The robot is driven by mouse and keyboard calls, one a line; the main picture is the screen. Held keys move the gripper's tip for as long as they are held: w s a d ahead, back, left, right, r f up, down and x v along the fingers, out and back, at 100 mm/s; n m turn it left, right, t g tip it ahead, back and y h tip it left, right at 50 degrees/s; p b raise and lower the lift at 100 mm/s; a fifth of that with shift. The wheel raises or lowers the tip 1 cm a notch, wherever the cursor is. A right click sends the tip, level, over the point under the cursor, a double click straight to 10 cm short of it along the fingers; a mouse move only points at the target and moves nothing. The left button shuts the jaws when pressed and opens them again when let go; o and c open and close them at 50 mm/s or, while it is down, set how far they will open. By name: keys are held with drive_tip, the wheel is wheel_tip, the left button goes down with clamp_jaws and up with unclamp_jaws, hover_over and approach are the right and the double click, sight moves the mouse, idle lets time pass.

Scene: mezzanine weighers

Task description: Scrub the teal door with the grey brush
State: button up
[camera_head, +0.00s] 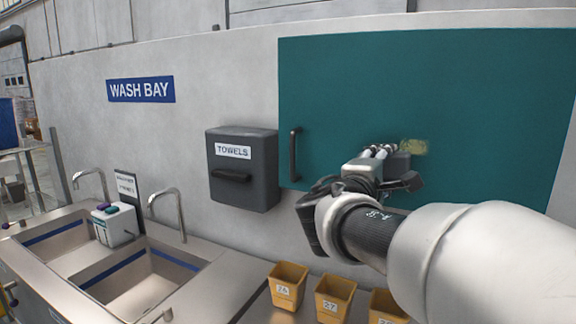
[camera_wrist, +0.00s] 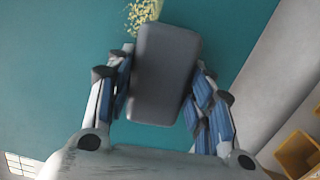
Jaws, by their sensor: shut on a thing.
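The teal door (camera_head: 480,95) is a wide flat panel on the wall, with a dark vertical handle near its left edge. It also fills most of the wrist view (camera_wrist: 235,35). A yellowish speckled patch (camera_head: 414,147) is on the door, just right of the brush; in the wrist view the patch (camera_wrist: 143,12) shows at the top, partly behind the brush. My gripper (camera_head: 378,160) is shut on the grey brush (camera_wrist: 163,75), its fingers on both sides of the block. The brush (camera_head: 399,163) is at the door face; I cannot tell whether it touches. Its bristles are hidden.
A dark towel dispenser (camera_head: 243,190) is on the wall left of the door. Yellow numbered bins (camera_head: 287,285) stand on the counter below. Steel sinks with taps (camera_head: 140,285) are at the left. The door face above my gripper is clear.

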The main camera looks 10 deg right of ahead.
sight(393, 158)
drive_tip(key=shift+w+a, duration=0.15)
drive_tip(key=shift+a, duration=0.2)
drive_tip(key=shift+d+r+p, duration=0.1)
drive_tip(key=shift+r+p, duration=0.7)
drive_tip(key=shift+r, duration=0.55)
drive_tip(key=shift+s+d+f+b, duration=0.2)
drive_tip(key=shift+s+d+b, duration=0.5)
drive_tip(key=shift+d+b, duration=0.3)
drive_tip(key=shift+s+d+b, duration=0.45)
drive_tip(key=shift+d, duration=0.25)
drive_tip(key=shift+s+d+b, duration=0.4)
drive_tip(key=shift+s+d, duration=0.05)
drive_tip(key=shift+d, duration=0.25)
drive_tip(key=shift+s+d+b, duration=0.45)
drive_tip(key=shift+d, duration=0.25)
drive_tip(key=shift+s+d+r, duration=0.1)
drive_tip(key=shift+s+d, duration=0.55)
drive_tip(key=shift+d, duration=0.3)
drive_tip(key=shift+s+d, duration=0.65)
drive_tip(key=shift+d, duration=0.3)
drive_tip(key=shift+w+a, duration=0.1)
drive_tip(key=shift+a, duration=0.05)
drive_tip(key=shift+w+a, duration=1.1)
drive_tip(key=shift+a, duration=0.55)
drive_tip(key=shift+w+a, duration=1.1)
drive_tip(key=shift+a, duration=0.55)
drive_tip(key=shift+w+a, duration=1.1)
drive_tip(key=shift+a, duration=0.55)
